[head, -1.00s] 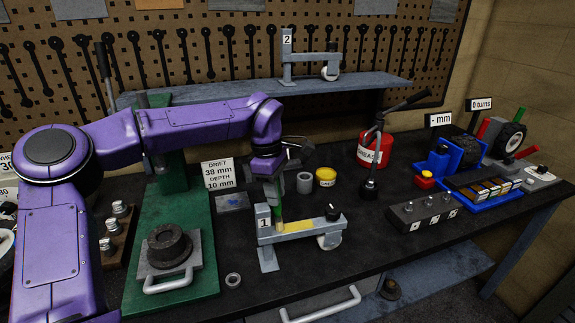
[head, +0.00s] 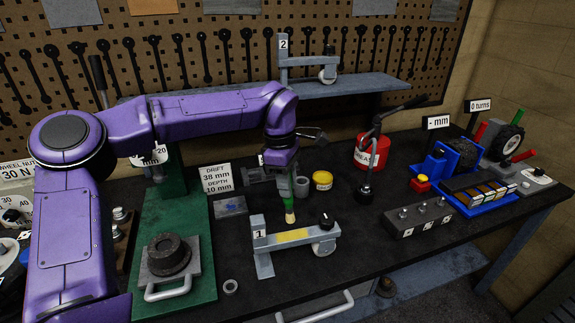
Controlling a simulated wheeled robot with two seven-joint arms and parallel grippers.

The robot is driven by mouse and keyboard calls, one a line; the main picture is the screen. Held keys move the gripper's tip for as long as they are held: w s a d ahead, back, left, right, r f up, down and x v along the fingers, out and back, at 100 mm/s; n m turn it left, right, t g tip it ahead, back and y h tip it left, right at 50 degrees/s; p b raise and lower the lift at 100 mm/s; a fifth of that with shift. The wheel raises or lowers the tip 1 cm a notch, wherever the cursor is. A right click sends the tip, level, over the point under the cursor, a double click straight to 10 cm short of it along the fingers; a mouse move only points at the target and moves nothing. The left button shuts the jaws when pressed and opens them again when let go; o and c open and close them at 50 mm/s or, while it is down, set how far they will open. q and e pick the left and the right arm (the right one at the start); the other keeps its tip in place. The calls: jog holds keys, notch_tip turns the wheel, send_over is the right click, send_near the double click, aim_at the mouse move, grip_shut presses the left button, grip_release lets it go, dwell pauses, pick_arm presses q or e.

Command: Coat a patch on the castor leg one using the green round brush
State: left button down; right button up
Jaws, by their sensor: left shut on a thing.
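Castor leg one (head: 266,265) is a grey bracket on the bench, with a "1" label, a castor wheel (head: 324,248) at its right end and a yellow patch (head: 292,235) on its bar. My left gripper (head: 285,172) is above it, shut on the green round brush (head: 288,196). The brush hangs about upright, its pale bristles (head: 290,217) down, just above or behind the bar near the patch. I cannot tell for sure whether they touch. Castor leg two (head: 284,64) stands on the back shelf. My right gripper is not in view.
A yellow tin (head: 322,181) and a grey cylinder (head: 301,187) stand behind the leg. A red grease can (head: 371,152) is right of them. A green press (head: 195,240) stands left. A row block (head: 418,217) lies right. Bench in front of the leg is mostly clear.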

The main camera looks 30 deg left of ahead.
pick_arm(q)
jog(key=shift+s+r+p, duration=0.1)
jog(key=shift+r+p, duration=0.2)
jog(key=shift+r, duration=0.95)
jog(key=shift+f, duration=0.1)
